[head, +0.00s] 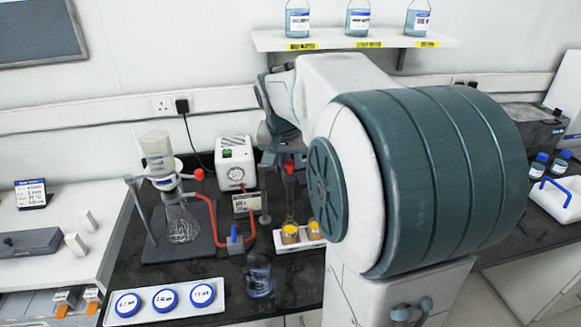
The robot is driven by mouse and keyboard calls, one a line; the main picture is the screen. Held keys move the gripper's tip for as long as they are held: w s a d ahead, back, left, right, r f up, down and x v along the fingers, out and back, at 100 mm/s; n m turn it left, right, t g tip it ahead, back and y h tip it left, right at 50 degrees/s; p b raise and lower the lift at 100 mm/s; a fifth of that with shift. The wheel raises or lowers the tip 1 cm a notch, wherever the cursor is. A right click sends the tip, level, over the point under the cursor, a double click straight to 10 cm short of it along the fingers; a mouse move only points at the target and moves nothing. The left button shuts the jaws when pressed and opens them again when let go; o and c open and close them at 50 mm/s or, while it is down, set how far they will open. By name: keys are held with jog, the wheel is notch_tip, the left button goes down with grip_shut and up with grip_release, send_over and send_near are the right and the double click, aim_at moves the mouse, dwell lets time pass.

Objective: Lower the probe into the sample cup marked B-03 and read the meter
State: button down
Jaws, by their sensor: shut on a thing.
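My gripper (288,158) points down over the dark bench, partly hidden by my own arm. It is shut on a red-topped probe (289,172), whose dark shaft hangs down behind the yellow-topped cups. I cannot tell whether its tip touches anything. Two yellow-topped cups (290,234) stand in a white holder (284,248). Several blue-rimmed round lids or cups (165,299) sit in a white tray at the front left; their marks are too small to read, so I cannot tell which is B-03.
A glass flask with a filter top (182,222) stands on a grey base at left, with a red hose (212,205) running right. A clear beaker (258,281) stands at the front. A shelf (270,38) with bottles hangs above.

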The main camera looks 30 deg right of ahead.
jog(key=shift+w+r, duration=0.1)
jog(key=shift+r, duration=0.35)
jog(key=c, duration=1.2)
grip_release()
jog(key=shift+c, duration=0.2)
jog(key=shift+o, duration=0.4)
jog(key=b+v, duration=0.1)
jog(key=v, duration=1.3)
jog(key=shift+f, duration=0.2)
